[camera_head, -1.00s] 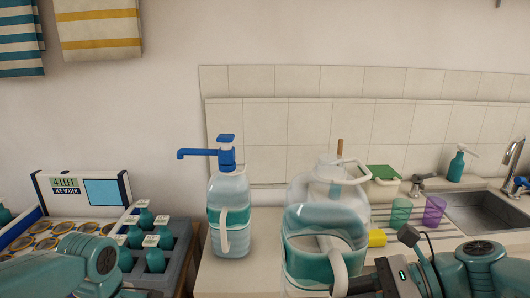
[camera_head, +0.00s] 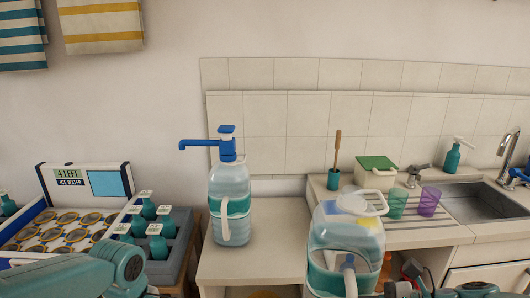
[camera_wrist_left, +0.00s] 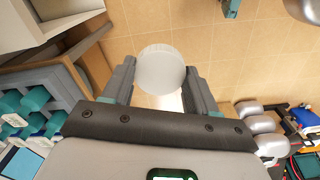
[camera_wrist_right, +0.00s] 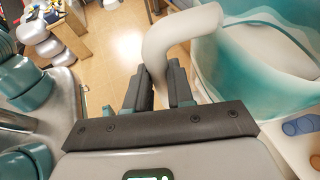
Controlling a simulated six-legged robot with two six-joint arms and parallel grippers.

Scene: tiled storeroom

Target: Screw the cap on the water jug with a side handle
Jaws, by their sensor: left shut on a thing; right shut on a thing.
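The water jug (camera_head: 330,225) is clear with a teal band and a white side handle (camera_head: 350,272). It is at the front right of the counter in the head view, with its whitish top opening (camera_head: 352,203) facing me. In the right wrist view, my right gripper (camera_wrist_right: 162,88) is shut on the jug's handle (camera_wrist_right: 180,40). In the left wrist view, my left gripper (camera_wrist_left: 160,85) is shut on the round white cap (camera_wrist_left: 160,68). The cap is apart from the jug and outside the head view. The jug's lower part is cut off by the frame.
A similar jug with a blue pump (camera_head: 230,195) stands on the low counter to the left. Cups (camera_head: 428,200), a green-lidded box (camera_head: 375,175) and a sink (camera_head: 490,200) are at right. The counter between the jugs is clear.

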